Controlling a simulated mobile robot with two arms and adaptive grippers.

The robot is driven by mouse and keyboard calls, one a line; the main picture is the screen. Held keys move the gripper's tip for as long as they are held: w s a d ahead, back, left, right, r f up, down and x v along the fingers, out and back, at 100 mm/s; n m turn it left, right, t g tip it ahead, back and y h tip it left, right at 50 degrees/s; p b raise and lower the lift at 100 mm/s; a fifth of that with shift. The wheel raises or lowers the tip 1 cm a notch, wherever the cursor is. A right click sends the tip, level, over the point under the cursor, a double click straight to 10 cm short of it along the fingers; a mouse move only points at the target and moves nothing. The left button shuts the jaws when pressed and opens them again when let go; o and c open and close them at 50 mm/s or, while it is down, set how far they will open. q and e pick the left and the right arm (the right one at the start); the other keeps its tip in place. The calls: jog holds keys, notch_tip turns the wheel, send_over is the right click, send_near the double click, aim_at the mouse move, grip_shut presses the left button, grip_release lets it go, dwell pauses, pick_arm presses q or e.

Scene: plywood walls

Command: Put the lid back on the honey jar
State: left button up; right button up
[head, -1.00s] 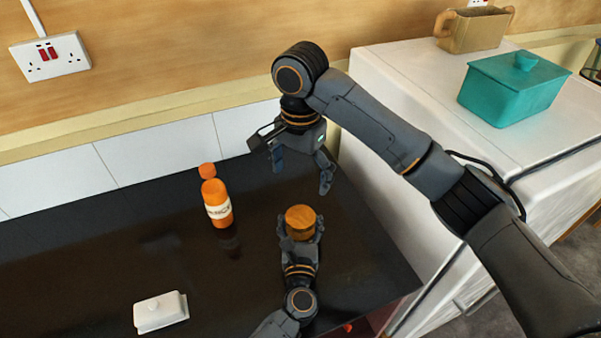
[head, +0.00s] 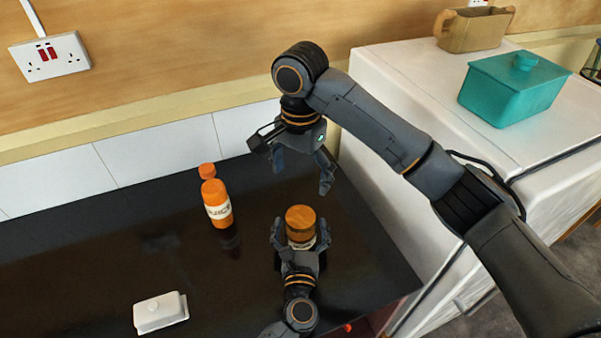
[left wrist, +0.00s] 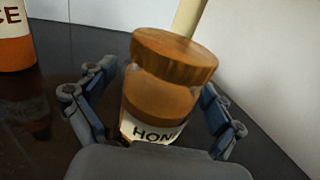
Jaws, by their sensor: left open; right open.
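The honey jar (left wrist: 160,98) stands on the dark counter, its label partly cut off by my gripper in the left wrist view. The brown wooden lid (head: 300,217) is on top of the jar; it also shows in the left wrist view (left wrist: 174,55). I cannot tell whether it is fully seated. My left gripper (head: 301,230) is open, with one finger on each side of the jar; gaps show beside the jar in the left wrist view. My right gripper (head: 300,172) is open and empty, held above the counter behind the jar.
A white butter dish (head: 160,312) is at the front left. A teal lidded box (head: 515,85) and a brown pot (head: 472,29) stand on the white appliance (head: 400,70).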

aim_at(300, 242)
pick_arm(q)
jog(key=s, duration=1)
jog(key=shift+s, duration=0.1)
